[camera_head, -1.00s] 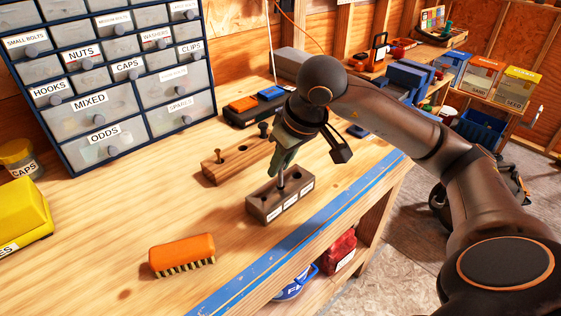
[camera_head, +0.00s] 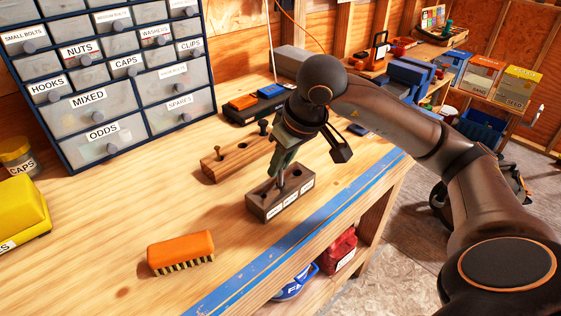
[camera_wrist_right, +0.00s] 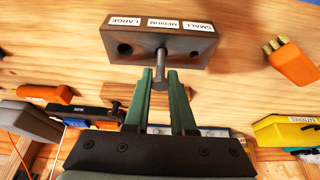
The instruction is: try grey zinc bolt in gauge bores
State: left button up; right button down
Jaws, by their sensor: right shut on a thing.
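The gauge block (camera_head: 262,211) is a dark block with white labels on the bench top. In the right wrist view the block (camera_wrist_right: 190,57) reads LARGE, MEDIUM and SMALL. My right gripper (camera_head: 284,172) is over the block, fingers pointing down, shut on the grey bolt (camera_wrist_right: 160,76). The bolt's shank meets the block at the middle bore, by the MEDIUM label. How deep it sits is hard to tell. The outer bores (camera_wrist_right: 124,49) look empty. My left gripper is not in view.
An orange brush (camera_head: 180,248) lies front left. Labelled drawers (camera_head: 100,100) stand at the back. Blue tape (camera_head: 330,230) runs along the front edge.

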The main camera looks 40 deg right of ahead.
jog(key=shift+f+b, duration=1.2)
jog(key=shift+f, duration=0.15)
jog(key=c, duration=0.7)
grip_release()
jog(key=shift+r, duration=0.15)
notch_tip(320, 180, up, 9)
jog(key=p, duration=0.9)
jog(key=shift+r, duration=0.1)
jog(key=shift+a+f, duration=0.1)
jog(key=shift+f, duration=0.15)
jog(key=shift+s+a+f+b, duration=0.1)
jog(key=shift+a+f+b, duration=0.05)
jog(key=shift+a+b, duration=1.15)
jog(key=shift+s+a+f+b, duration=0.1)
jog(key=shift+a+b, duration=0.8)
jog(key=shift+b, duration=0.8)
